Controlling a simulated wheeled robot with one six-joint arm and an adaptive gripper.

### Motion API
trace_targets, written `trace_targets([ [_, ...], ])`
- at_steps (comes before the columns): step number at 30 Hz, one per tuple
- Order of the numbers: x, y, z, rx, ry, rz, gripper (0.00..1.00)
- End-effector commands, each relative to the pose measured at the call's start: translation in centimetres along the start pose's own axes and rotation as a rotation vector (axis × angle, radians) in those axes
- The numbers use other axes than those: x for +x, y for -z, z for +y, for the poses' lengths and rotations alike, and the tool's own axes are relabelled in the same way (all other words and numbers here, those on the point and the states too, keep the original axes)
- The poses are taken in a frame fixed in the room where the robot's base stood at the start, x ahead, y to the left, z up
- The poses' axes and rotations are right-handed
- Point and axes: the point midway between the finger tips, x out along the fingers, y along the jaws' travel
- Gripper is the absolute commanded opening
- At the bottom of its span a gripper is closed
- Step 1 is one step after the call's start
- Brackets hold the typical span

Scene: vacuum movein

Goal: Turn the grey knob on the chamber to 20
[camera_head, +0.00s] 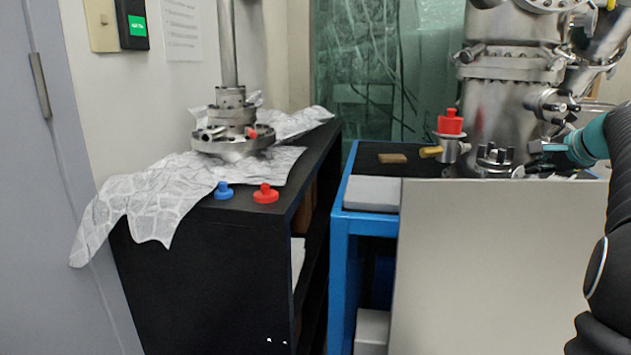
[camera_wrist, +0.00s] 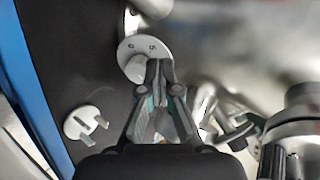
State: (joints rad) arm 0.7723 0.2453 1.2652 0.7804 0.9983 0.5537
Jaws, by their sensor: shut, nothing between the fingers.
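The steel chamber (camera_head: 505,100) stands at the right of the head view. My gripper (camera_head: 541,147) reaches in from the right, low beside the chamber. In the wrist view my gripper (camera_wrist: 160,68) is shut and empty. Its tips are close to a pale grey round part (camera_wrist: 136,68) on a light disc (camera_wrist: 148,46) with small holes; I cannot tell if they touch. This part may be the grey knob, but no scale or number is readable. My fingers hide part of it.
A pale two-pronged disc (camera_wrist: 84,123) lies on the dark surface. In the head view a red-topped valve (camera_head: 450,124) stands left of the chamber, near a brown block (camera_head: 392,158). A grey panel (camera_head: 500,260) is in front. A black shelf (camera_head: 210,260) stands left.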

Motion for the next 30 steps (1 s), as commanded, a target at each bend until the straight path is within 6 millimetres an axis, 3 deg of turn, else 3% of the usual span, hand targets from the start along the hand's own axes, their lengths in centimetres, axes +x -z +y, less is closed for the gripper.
trace_targets([
  [6, 0.88, 0.01, -0.22, 0.001, -0.001, -0.001, 0.0],
  [30, 1.07, 0.2, 0.22, 0.001, -0.001, 0.0, 0.0],
])
